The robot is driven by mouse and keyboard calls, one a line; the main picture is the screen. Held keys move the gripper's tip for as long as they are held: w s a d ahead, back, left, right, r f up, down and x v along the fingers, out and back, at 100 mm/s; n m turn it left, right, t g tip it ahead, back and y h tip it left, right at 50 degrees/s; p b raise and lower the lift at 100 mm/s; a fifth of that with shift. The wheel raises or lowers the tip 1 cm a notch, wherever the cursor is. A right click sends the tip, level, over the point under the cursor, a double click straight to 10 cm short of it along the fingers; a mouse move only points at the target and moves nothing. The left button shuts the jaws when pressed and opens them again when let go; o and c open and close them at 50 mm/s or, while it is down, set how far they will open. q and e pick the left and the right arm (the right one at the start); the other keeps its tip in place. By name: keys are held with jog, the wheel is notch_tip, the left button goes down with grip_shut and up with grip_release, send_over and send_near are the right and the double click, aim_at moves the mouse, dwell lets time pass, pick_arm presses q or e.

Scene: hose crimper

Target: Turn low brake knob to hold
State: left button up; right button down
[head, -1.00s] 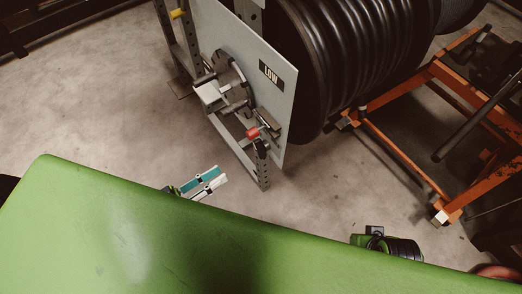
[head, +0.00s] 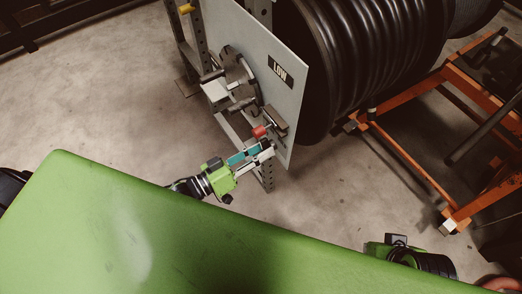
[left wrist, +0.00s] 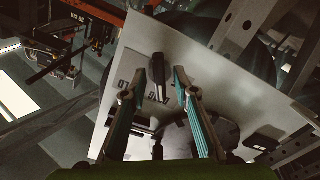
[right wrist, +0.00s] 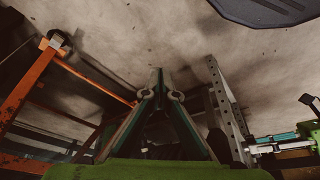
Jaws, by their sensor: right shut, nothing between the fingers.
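The pale brake panel (head: 290,110) carries a black LOW label (head: 280,72). Low on it is a dark knob bar (head: 276,120), with a red piece (head: 259,131) beside it. My left gripper (head: 262,149) is open in front of the panel's lower part. Its fingertips (left wrist: 160,76) lie on either side of the bar in the picture; contact cannot be told. My right gripper (right wrist: 157,85) is shut and empty, away from the panel.
A disc with a pale crank (head: 228,85) is left of the knob. A large black hose reel (head: 350,60) stands behind the panel, and an orange frame (head: 410,185) is at right. A perforated steel post (right wrist: 225,105) shows near my right gripper. Bare floor lies left.

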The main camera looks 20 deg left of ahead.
pick_arm(q)
grip_shut()
dwell(0.4)
jog(key=shift+m+p, duration=1.5)
jog(key=shift+m, duration=4.3)
pick_arm(e)
jog(key=s+x, duration=0.2)
jog(key=x, duration=0.8)
jog(key=shift+f+g, duration=0.3)
jog(key=shift+f, duration=0.3)
pick_arm(q)
jog(key=shift+m, duration=0.3)
pick_arm(e)
jog(key=shift+w+a+f, duration=0.1)
pick_arm(q)
grip_release()
